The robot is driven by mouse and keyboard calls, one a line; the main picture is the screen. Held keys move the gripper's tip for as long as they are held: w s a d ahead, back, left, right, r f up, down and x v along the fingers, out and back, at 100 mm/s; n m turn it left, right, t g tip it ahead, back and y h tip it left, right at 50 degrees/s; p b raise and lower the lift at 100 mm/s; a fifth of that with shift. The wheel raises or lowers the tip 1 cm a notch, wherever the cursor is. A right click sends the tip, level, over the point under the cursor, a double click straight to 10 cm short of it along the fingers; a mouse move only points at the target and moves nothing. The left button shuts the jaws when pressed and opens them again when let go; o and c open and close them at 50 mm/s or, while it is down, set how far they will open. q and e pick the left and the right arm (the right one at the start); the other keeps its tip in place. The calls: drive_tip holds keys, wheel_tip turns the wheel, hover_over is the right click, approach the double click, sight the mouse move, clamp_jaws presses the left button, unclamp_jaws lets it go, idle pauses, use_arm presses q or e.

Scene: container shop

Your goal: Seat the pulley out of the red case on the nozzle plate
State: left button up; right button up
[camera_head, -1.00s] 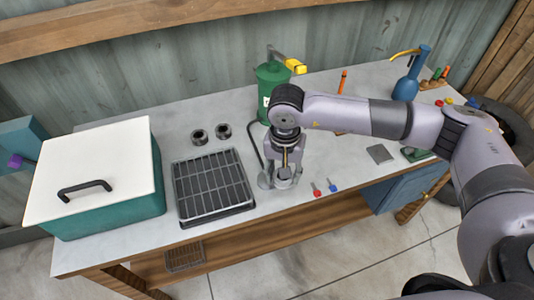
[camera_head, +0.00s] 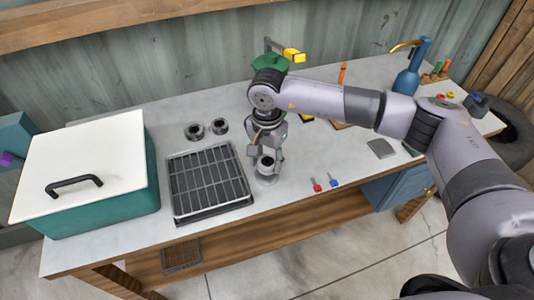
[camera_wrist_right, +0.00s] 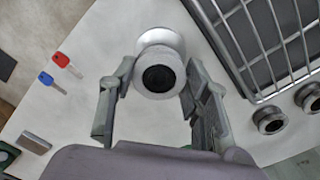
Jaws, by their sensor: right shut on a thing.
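My right gripper (camera_head: 266,152) points down, with its fingers around a pale round pulley (camera_head: 266,163) with a dark centre. In the right wrist view the pulley (camera_wrist_right: 158,72) sits between the fingertips of the right gripper (camera_wrist_right: 157,88), and the jaws are shut on it. A pale round plate (camera_head: 267,181), which looks like the nozzle plate, lies on the bench directly below the pulley. The plate's rim (camera_wrist_right: 160,30) shows behind the pulley in the wrist view. Whether the pulley touches the plate cannot be told. I see no red case. My left gripper is not in view.
A black wire rack (camera_head: 208,182) lies close left of the plate, with two dark metal rings (camera_head: 194,131) behind it. A white-lidded teal box (camera_head: 85,180) stands far left. Red and blue keys (camera_head: 325,185) lie right. A blue bottle (camera_head: 413,68) stands at the back right.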

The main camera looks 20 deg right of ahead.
drive_tip(key=shift+f, duration=0.5)
drive_tip(key=shift+f+b, duration=0.5)
drive_tip(key=shift+b, duration=0.15)
drive_tip(key=o, duration=1.4)
